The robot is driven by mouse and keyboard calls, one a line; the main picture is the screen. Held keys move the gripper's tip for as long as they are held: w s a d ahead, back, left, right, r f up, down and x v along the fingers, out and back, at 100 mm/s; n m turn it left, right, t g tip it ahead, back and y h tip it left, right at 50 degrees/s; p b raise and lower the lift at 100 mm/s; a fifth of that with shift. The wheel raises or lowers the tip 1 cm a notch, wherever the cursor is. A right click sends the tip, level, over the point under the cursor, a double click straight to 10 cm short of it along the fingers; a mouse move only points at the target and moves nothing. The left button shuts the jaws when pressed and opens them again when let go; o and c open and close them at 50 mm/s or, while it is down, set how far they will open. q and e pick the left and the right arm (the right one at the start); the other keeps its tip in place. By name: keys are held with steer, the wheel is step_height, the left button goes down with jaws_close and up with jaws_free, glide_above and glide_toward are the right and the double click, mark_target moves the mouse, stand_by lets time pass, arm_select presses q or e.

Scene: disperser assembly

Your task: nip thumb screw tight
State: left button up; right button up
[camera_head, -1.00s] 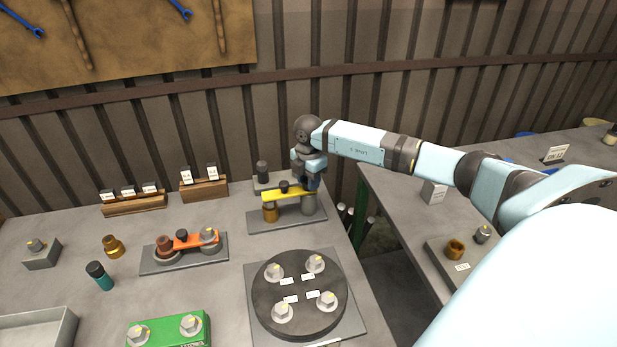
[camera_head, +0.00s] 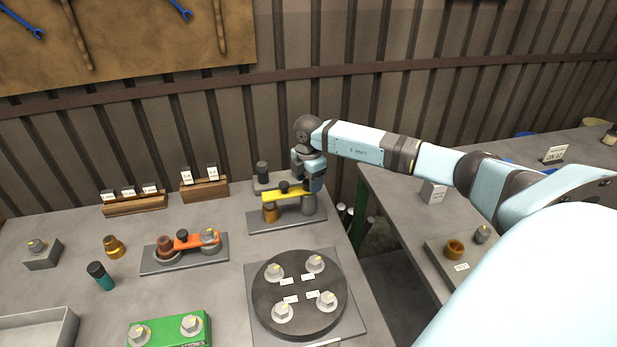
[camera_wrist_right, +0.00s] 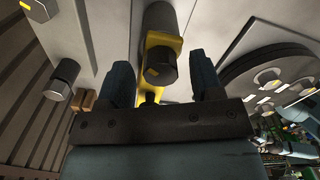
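In the head view, a yellow bar (camera_head: 272,196) spans a brass post (camera_head: 270,212) and a grey post (camera_head: 309,205) on a grey base plate. My right gripper (camera_head: 312,184) is above the grey post end, pointing down. In the head view the gripper hides this head. My left gripper is not in view.
A small black knob (camera_head: 284,186) stands mid-bar. A dark-capped post (camera_head: 262,172) stands behind. A round black plate (camera_head: 262,311) with several bolts is in front. An orange-bar fixture (camera_head: 184,252) stands to the left. A gap separates the table from the right-hand bench.

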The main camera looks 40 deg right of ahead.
step_height(320, 180, up, 14)
steer(key=b, duration=0.1)
stand_by(0.5)
steer(key=shift+f, duration=0.15)
stand_by(0.4)
